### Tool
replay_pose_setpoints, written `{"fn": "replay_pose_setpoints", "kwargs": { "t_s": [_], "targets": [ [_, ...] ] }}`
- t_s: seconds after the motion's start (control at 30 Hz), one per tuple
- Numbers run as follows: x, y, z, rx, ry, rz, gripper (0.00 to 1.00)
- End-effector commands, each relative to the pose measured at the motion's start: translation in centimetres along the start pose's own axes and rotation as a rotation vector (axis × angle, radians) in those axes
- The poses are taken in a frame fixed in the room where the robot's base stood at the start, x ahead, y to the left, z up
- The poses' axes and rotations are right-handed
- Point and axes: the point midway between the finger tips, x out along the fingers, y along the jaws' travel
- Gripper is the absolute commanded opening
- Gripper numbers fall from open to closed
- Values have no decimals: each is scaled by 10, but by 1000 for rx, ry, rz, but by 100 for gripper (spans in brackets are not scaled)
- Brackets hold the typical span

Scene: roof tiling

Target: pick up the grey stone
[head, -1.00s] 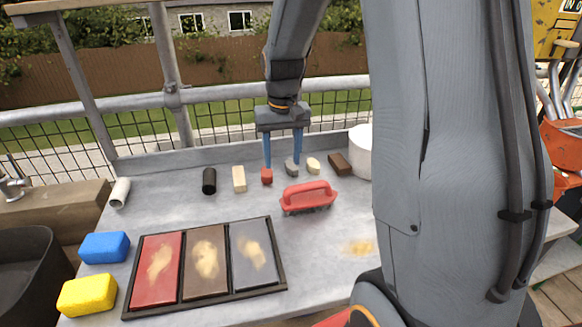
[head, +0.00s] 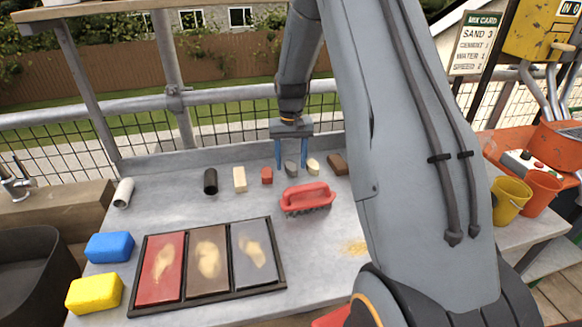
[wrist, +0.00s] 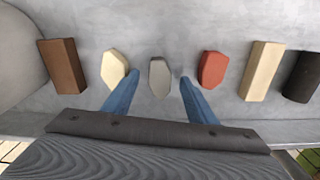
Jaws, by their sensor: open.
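The grey stone (wrist: 160,78) lies on the metal table, centred ahead of my gripper in the wrist view. It also shows in the head view (head: 290,168), between the fingers. My gripper (wrist: 157,88) is open, with its blue fingers pointing down on either side of the stone; in the head view the gripper (head: 293,168) is at the row near the table's back. I see no finger touching the stone, and I cannot tell the exact height of the fingertips.
A red stone (wrist: 213,69) and a cream stone (wrist: 114,68) flank it closely. A brown block (wrist: 62,66), a beige block (wrist: 262,71) and a black cylinder (wrist: 302,77) continue the row. A red brush (head: 307,198) and a tile tray (head: 281,270) lie nearer.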

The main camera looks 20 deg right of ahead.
Motion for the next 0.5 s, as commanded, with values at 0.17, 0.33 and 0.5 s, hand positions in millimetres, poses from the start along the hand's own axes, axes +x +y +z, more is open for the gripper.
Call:
{"fn": "replay_pose_setpoints", "kwargs": {
  "t_s": [0.17, 0.33, 0.5],
  "targets": [
    [10, 0, 0, 0, 0, 0, 52],
    [10, 0, 0, 0, 1, 0, 52],
    [10, 0, 0, 0, 0, 0, 25]
  ]
}}
